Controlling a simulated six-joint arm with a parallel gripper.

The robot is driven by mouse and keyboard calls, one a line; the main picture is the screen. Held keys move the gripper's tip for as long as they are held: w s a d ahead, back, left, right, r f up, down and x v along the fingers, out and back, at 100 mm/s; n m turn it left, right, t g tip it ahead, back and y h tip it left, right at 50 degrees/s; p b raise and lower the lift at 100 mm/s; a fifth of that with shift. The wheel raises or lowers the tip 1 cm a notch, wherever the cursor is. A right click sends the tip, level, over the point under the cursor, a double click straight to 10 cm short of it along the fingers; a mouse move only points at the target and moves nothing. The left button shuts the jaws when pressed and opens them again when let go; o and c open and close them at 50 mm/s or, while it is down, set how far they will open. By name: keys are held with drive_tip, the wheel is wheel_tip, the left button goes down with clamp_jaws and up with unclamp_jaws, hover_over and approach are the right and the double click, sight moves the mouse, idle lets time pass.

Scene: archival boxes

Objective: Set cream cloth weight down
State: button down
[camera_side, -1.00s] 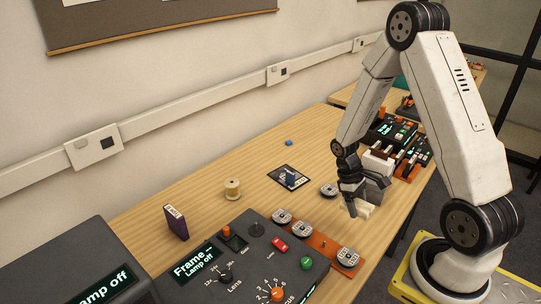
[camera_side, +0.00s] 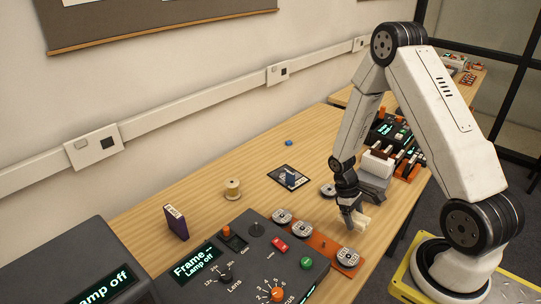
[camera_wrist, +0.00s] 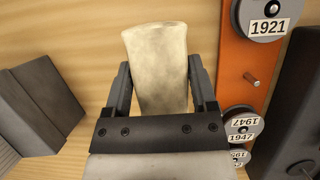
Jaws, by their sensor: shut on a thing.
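The cream cloth weight (camera_wrist: 160,65) is a pale, slightly tapered block between the two fingers of my gripper (camera_wrist: 160,85) in the wrist view. My gripper is shut on it. In the side view my gripper (camera_side: 351,218) points down over the wooden table, right of the orange reel board, and the cream weight (camera_side: 361,221) shows at its fingertips. I cannot tell whether the weight touches the table top.
An orange board (camera_side: 321,244) with numbered grey reels lies close by; its peg (camera_wrist: 251,80) stands bare. A grey block (camera_wrist: 40,108) is on the other side. A dark control console (camera_side: 240,262), wooden spool (camera_side: 232,190) and purple box (camera_side: 176,222) stand farther left.

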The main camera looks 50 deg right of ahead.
drive_tip(key=shift+f, duration=0.1)
drive_tip(key=shift+f, duration=1.7)
drive_tip(key=shift+f, duration=0.1)
unclamp_jaws()
drive_tip(key=v, duration=1.2)
